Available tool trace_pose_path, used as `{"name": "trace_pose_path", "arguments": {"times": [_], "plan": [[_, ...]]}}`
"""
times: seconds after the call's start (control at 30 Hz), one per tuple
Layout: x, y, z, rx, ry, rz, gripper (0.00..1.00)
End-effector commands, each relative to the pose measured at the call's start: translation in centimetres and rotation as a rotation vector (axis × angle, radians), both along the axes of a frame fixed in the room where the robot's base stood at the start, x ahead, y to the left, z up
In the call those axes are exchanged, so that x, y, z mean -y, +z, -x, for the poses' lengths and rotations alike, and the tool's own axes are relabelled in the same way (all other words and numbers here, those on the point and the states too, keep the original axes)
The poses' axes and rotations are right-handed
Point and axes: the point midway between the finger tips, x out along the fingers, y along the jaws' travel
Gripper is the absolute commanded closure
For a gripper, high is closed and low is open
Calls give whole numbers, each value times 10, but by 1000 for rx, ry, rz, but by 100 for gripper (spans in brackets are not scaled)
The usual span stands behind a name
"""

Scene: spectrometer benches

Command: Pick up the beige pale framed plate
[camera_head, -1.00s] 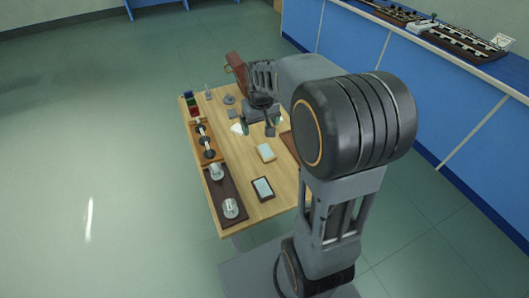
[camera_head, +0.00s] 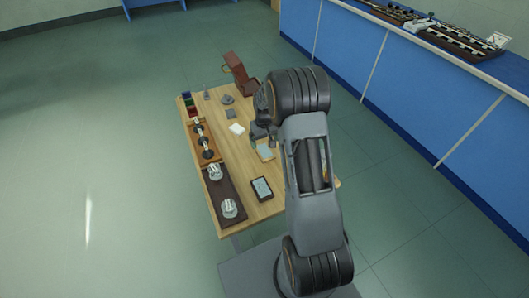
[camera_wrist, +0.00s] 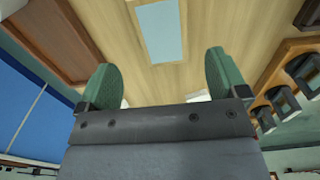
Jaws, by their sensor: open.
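The beige framed plate (camera_head: 265,151) lies flat on the wooden table (camera_head: 226,159), with a pale blue middle. In the wrist view its pale panel (camera_wrist: 161,30) is beyond and between my fingertips, at the top of the picture, cut by the edge. My gripper (camera_head: 270,141) is close to the plate's far end in the head view, and partly hides it. In the wrist view my gripper (camera_wrist: 163,75) is open, with two green finger pads and nothing between them.
A dark framed plate (camera_head: 262,188) lies nearer on the table. A dark tray with glass pieces (camera_head: 223,194) and an orange-brown rack (camera_head: 207,155) line the left edge. A white card (camera_head: 237,128) and a brown case (camera_head: 238,72) are farther back. A blue bench (camera_head: 400,90) stands right.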

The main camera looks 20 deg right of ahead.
Motion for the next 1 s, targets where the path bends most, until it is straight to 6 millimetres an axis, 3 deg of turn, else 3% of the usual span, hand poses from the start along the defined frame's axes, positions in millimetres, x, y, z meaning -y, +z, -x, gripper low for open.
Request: {"name": "trace_pose_path", "arguments": {"times": [0.17, 0.5, 0.87, 1.0], "plan": [[-1, -8, 0, -2, 0, 0, 8], [-4, -50, 1, -2, -1, 0, 8], [-4, -56, 0, 1, 0, 0, 8], [-4, -56, 0, 1, 0, 0, 22]]}}
